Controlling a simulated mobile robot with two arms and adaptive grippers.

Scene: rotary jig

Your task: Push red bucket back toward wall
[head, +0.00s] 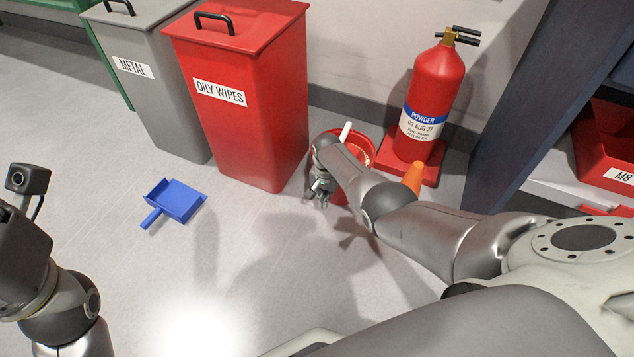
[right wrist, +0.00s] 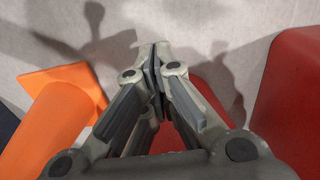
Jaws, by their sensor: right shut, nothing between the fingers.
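The red bucket (head: 338,196) stands on the floor between the red bin and the fire extinguisher, near the wall. My right forearm and wrist cover much of it in the head view; part of its rim and a white handle-like piece show above. My right gripper (head: 320,196) is shut and empty, low at the bucket's near left side. In the right wrist view the closed fingers (right wrist: 158,62) point at the floor, with red surface (right wrist: 215,75) showing behind them, likely the bucket. I cannot tell whether they touch. Of my left arm only a wrist part shows; its gripper is out of frame.
A red OILY WIPES bin (head: 245,110) stands close left, beside a grey METAL bin (head: 150,85). A fire extinguisher (head: 433,100) and an orange cone (head: 413,178) are close right. A blue dustpan (head: 174,202) lies left. The front floor is clear.

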